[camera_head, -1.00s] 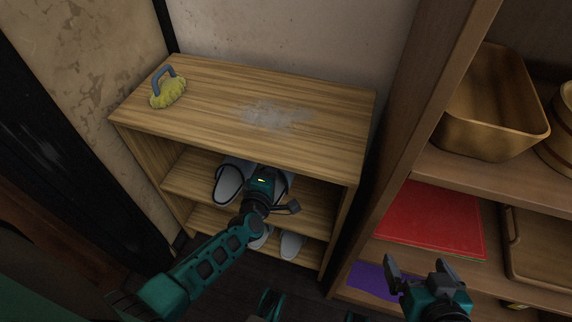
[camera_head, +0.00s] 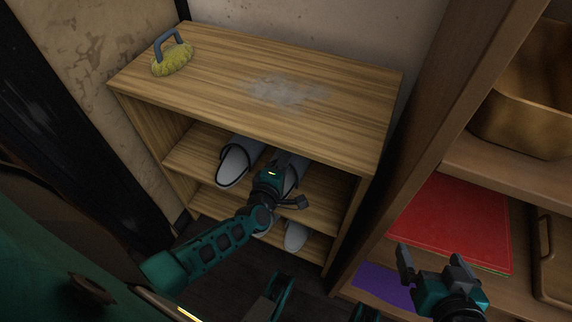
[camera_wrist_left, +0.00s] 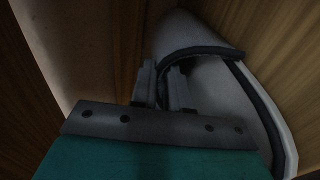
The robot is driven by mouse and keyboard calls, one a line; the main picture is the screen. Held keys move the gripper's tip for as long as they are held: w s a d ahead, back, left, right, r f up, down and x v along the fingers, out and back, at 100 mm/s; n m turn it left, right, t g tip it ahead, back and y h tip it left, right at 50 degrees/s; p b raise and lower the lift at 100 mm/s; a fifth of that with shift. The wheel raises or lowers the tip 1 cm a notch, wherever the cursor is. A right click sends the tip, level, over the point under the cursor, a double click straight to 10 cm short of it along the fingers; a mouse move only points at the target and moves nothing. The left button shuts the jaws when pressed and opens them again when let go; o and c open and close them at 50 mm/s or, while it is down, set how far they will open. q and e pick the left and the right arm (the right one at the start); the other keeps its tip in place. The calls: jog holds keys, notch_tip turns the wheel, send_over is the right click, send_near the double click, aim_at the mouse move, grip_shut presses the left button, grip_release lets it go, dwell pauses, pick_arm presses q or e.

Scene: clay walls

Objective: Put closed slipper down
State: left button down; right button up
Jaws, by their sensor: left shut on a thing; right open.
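A grey-white closed slipper with dark trim (camera_wrist_left: 215,85) fills the right of the left wrist view. In the head view it is on the middle level of the wooden shoe rack, mostly hidden behind my left gripper (camera_head: 282,168). My left gripper (camera_wrist_left: 162,80) is shut on the slipper, its fingers at the dark-trimmed edge. I cannot tell whether the slipper touches the shelf. A matching slipper (camera_head: 240,163) lies just to its left on the middle shelf. My right gripper (camera_head: 432,262) is open and empty, in front of the right-hand shelving.
The shoe rack (camera_head: 330,130) has a dusty patch (camera_head: 288,92) and a yellow brush with a blue handle (camera_head: 172,58) on top. Lighter slippers (camera_head: 295,236) stand on its lower shelf. A red folder (camera_head: 455,225) and a basket (camera_head: 525,100) occupy the right-hand shelving.

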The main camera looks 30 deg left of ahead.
pick_arm(q)
jog(key=shift+f, duration=0.15)
jog(key=c, duration=1.3)
grip_release()
jog(key=shift+o, duration=1)
jog(key=shift+r, duration=0.2)
